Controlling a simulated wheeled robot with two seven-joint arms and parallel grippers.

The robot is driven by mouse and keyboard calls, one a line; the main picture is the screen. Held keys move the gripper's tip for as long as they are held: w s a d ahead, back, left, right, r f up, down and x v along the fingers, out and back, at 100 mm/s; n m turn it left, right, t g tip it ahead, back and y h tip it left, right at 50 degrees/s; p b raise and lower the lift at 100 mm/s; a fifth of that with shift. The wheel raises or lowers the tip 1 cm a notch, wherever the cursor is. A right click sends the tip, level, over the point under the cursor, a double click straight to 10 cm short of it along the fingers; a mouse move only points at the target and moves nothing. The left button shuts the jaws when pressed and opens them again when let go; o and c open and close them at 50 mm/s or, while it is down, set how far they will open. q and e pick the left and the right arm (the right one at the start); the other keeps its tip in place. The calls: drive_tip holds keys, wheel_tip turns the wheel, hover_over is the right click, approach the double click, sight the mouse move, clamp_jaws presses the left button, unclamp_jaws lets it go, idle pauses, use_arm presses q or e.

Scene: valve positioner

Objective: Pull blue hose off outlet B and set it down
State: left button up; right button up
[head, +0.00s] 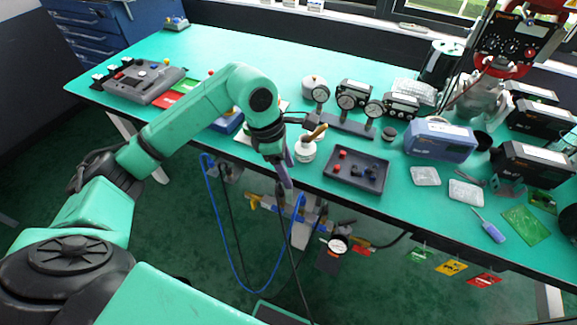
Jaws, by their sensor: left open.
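The blue hose (219,220) hangs in a long loop below the front edge of the bench. Its left end runs up to a fitting under the edge, and its right side rises to the piping (272,205) under the bench. Outlet letters are too small to read, so I cannot tell which one is outlet B. My left gripper (285,178) is open and empty, at the bench's front edge. It points down above the piping, apart from the hose as far as I can see. It partly hides the bench edge. My right gripper is not in view.
The green bench (240,52) holds a dark tray (356,171), a white pot (305,150), gauges (346,102) and a blue-grey device (440,140). A gauge (337,245) and coloured tags (452,267) hang below. Dark hoses hang near the blue one.

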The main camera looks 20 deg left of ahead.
sight(302, 198)
use_arm(q)
drive_tip(key=x, duration=0.7)
drive_tip(key=p+x, duration=0.1)
drive_tip(key=x, duration=0.6)
drive_tip(key=shift+d+p, duration=0.25)
drive_tip(key=shift+p, duration=0.05)
clamp_jaws()
drive_tip(key=c, duration=0.8)
unclamp_jaws()
clamp_jaws()
